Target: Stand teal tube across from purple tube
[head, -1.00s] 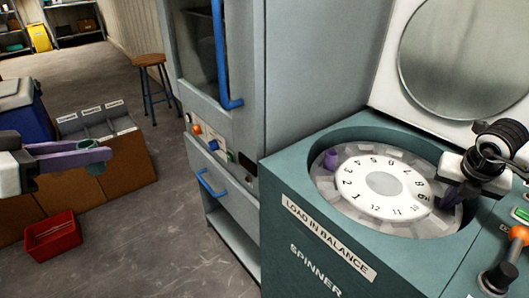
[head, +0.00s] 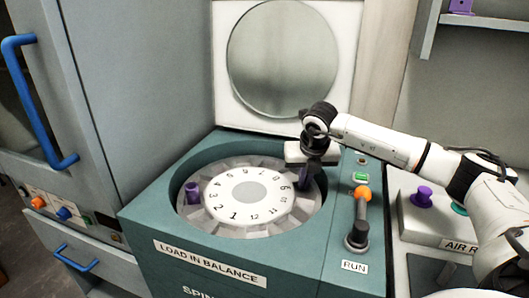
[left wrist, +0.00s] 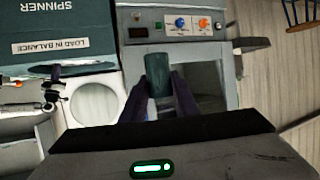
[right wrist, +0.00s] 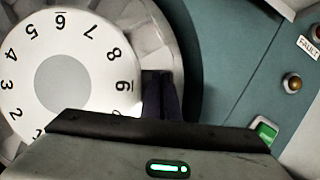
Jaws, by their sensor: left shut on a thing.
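A teal tube (left wrist: 158,75) is held between the dark fingers of my left gripper (left wrist: 160,88), in the left wrist view. My left gripper is out of the head view. A purple tube (head: 192,192) stands upright in the left side of the spinner's rotor (head: 222,226). My right gripper (head: 308,178) reaches down at the rotor's right side, opposite the purple tube. In the right wrist view its fingers (right wrist: 161,93) are close together beside the underlined 9, with no tube seen between them. The slot under them is hidden.
The spinner (head: 150,232) has its round lid (head: 285,55) raised behind. A lever with an orange knob (head: 361,193) stands right of the rotor. A grey cabinet (head: 130,100) with blue handles is at the left. A panel with a purple knob (head: 422,197) is at the right.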

